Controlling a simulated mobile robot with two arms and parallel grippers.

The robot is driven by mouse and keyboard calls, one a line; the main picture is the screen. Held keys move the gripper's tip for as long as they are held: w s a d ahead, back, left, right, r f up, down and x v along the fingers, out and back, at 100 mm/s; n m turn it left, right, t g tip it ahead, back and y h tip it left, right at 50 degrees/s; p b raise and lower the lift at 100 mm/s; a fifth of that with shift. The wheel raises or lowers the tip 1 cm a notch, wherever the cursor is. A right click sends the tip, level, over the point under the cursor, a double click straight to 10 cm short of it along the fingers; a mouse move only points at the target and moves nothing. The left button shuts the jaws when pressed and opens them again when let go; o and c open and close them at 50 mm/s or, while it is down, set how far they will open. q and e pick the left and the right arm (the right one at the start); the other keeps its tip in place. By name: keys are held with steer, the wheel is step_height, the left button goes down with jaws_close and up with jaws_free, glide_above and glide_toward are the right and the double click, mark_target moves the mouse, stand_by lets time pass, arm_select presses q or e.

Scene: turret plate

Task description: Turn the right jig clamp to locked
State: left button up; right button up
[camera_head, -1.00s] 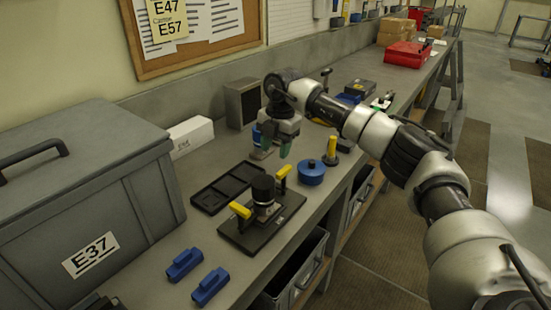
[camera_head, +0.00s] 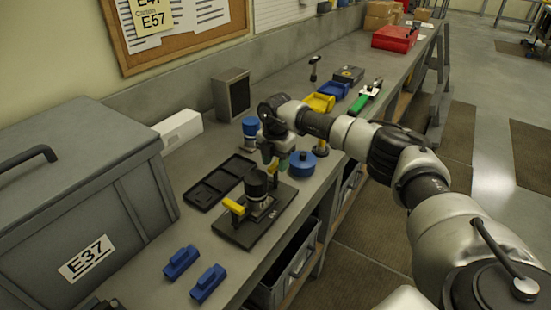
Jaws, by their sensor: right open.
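The jig is a dark base plate (camera_head: 240,239) on the bench, with a black-topped cylindrical part (camera_head: 256,184) standing in its middle. The left jig clamp (camera_head: 235,207) has a yellow handle at the plate's near left. The right jig clamp (camera_head: 272,166) shows a yellow handle at the far right of the cylinder, partly hidden by my gripper. My right gripper (camera_head: 277,161) is open, pointing down, with its greenish fingertips at or just above the right clamp's handle. I cannot tell whether they touch it. My left gripper is not in view.
A blue round container (camera_head: 302,164) stands close to the right of the gripper. A black tray (camera_head: 219,183) lies left of the jig. Two blue blocks (camera_head: 181,262) lie near the front. A large grey case (camera_head: 75,205) fills the left. A yellow bin (camera_head: 320,103) stands farther back.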

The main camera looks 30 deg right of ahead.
steer(key=shift+c, duration=0.2)
jaws_close()
steer(key=shift+n, duration=0.4)
steer(key=n+b, duration=0.1)
steer(key=n, duration=0.2)
steer(key=shift+f+n, duration=0.1)
steer(key=shift+n, duration=0.2)
steer(key=n+b, duration=0.1)
steer(key=n, duration=0.3)
steer(key=shift+n, duration=0.3)
steer(key=n+b, duration=0.1)
steer(key=n, duration=0.3)
steer(key=shift+b, duration=0.3)
steer(key=shift+n+b, duration=0.4)
steer(key=shift+n, duration=2.1)
